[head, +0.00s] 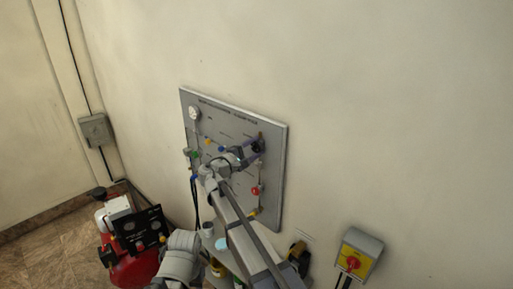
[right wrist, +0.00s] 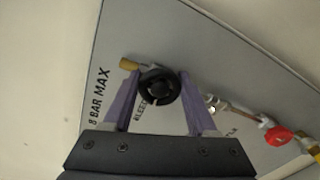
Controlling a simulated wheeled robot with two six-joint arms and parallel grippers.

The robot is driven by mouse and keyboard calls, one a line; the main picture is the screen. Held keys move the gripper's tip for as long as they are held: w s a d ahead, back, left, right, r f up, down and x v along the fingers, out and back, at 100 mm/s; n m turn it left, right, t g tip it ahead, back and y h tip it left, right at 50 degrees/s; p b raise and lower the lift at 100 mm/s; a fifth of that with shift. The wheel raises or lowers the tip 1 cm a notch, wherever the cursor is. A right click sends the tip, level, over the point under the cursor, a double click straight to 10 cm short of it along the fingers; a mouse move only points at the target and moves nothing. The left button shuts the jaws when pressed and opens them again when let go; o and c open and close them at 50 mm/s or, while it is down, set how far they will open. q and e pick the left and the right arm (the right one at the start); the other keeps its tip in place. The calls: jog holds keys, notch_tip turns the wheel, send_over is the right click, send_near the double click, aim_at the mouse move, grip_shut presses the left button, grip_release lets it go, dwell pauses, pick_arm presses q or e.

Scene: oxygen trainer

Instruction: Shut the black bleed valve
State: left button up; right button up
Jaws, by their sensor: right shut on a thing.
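The black bleed valve (right wrist: 160,87) is a round black knob on the grey panel (right wrist: 215,50), beside the lettering "BLEED", partly hidden. In the right wrist view the purple fingers of my right gripper (right wrist: 160,76) stand on both sides of the knob, shut on it. In the head view my right gripper (head: 257,147) is at the upper right part of the panel (head: 222,108), and my arm covers part of the panel. My left gripper does not show.
A red knob (right wrist: 278,135) sits on the pipe beyond the valve; it also shows in the head view (head: 255,190). A pressure gauge (head: 194,113) is at the panel's upper left. A yellow box with a red switch (head: 352,262) is on the wall at right. A red tank (head: 130,268) stands lower left.

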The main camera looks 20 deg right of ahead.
jog(key=m, duration=0.4)
jog(key=shift+f+m, duration=0.1)
jog(key=shift+m, duration=0.2)
jog(key=m, duration=0.5)
jog(key=shift+f+m, duration=0.1)
jog(key=shift+m, duration=0.2)
jog(key=m, duration=0.4)
jog(key=shift+m, duration=2.2)
jog(key=shift+f+m, duration=0.1)
jog(key=shift+m, duration=0.2)
jog(key=o, duration=1.4)
jog(key=shift+c, duration=0.2)
jog(key=v, duration=0.8)
